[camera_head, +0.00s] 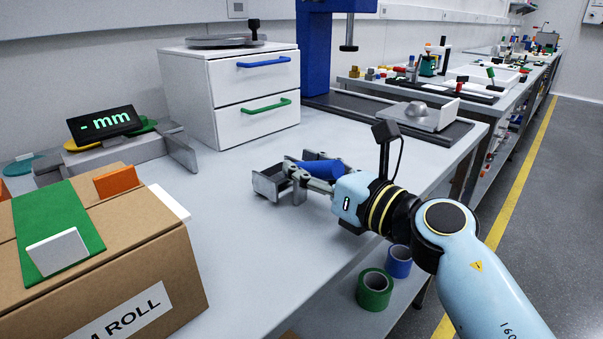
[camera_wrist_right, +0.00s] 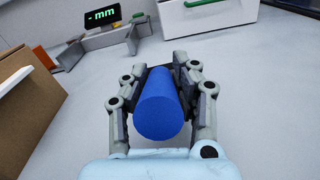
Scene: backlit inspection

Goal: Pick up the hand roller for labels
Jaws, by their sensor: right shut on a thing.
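The hand roller shows as a thick blue handle (camera_head: 318,169) at the middle of the table in the head view. In the right wrist view the blue handle (camera_wrist_right: 160,106) lies between both fingers, its round end towards the camera. My right gripper (camera_head: 292,178) is shut on this handle, low over the grey table. The fingers (camera_wrist_right: 160,85) touch it on both sides. The far end of the roller is hidden by the fingers and the handle. I cannot tell whether the roller still touches the table. My left gripper is not in view.
A cardboard box (camera_head: 150,262) stands at the front left. A large caliper with a "- mm" display (camera_head: 104,122) lies behind it. A white drawer unit (camera_head: 228,122) and a blue stand (camera_head: 316,50) are at the back. Green tape (camera_head: 375,289) and blue tape (camera_head: 398,262) sit below the table edge.

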